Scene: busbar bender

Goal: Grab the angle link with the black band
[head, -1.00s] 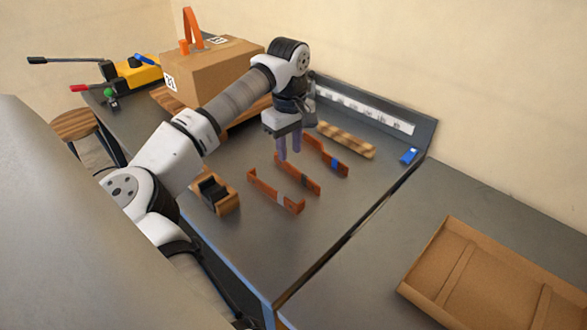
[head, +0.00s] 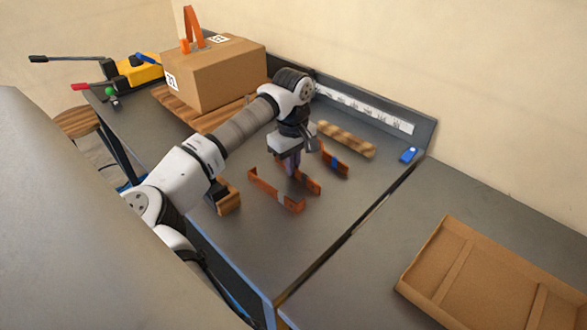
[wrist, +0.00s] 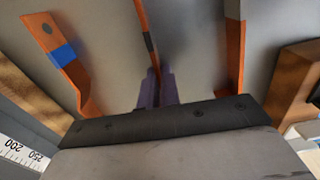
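The angle link with the black band (wrist: 149,40) is the middle of three orange links in the wrist view. In the head view its orange end (head: 313,187) shows beside my gripper (head: 290,168), and the rest is partly hidden. My gripper's purple fingers (wrist: 158,90) stand close together on either side of this link, shut on it near one end. The link is still down at the table. The blue-banded link (wrist: 63,54) is to the left in the wrist view, and the link with a grey band (wrist: 232,50) is to the right.
A wooden block with a black part (head: 228,200) stands left of the links. A wooden strip (head: 346,139) and a blue object (head: 408,155) lie toward the back. A cardboard box (head: 215,75) stands behind my arm. A brown tray (head: 425,262) is on the right-hand table.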

